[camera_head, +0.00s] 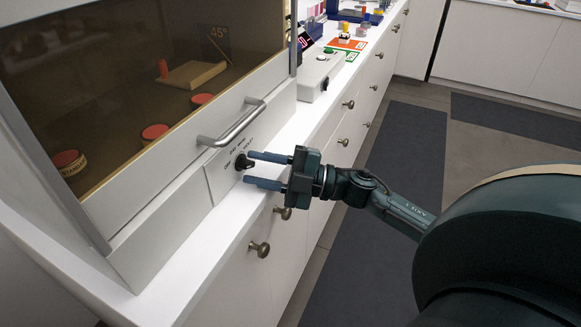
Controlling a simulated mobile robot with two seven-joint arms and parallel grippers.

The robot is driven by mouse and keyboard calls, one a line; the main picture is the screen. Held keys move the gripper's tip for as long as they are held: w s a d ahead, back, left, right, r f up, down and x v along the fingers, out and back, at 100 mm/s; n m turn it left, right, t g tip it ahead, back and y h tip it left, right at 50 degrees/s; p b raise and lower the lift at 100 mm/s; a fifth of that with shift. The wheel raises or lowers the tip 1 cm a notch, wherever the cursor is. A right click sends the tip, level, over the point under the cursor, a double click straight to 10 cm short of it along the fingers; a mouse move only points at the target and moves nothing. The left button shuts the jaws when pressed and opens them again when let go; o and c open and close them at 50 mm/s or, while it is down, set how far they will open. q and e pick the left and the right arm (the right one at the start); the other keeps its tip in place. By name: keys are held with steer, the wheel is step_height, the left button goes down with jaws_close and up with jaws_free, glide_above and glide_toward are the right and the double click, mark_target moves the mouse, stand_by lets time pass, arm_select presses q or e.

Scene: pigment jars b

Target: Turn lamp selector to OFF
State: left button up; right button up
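The lamp selector is a small black knob (242,163) on the front panel (222,172) of a white cabinet with a tinted window. Small dark lettering sits around the knob; it is hard to read, and I cannot tell which mark the knob points to. My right gripper (249,167) is in front of the panel. Its two blue-grey fingers are apart, their tips close to the knob, one above and one below it. I cannot tell whether they touch it. My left gripper is not in view.
A metal bar handle (232,124) is just above the knob. Red-lidded jars (155,132) stand behind the window. A white box with a green button (320,70) is farther along the counter. Drawer knobs (260,249) stick out below the counter edge.

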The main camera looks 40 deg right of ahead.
steer(key=b+v, duration=0.1)
steer(key=v, duration=1.1)
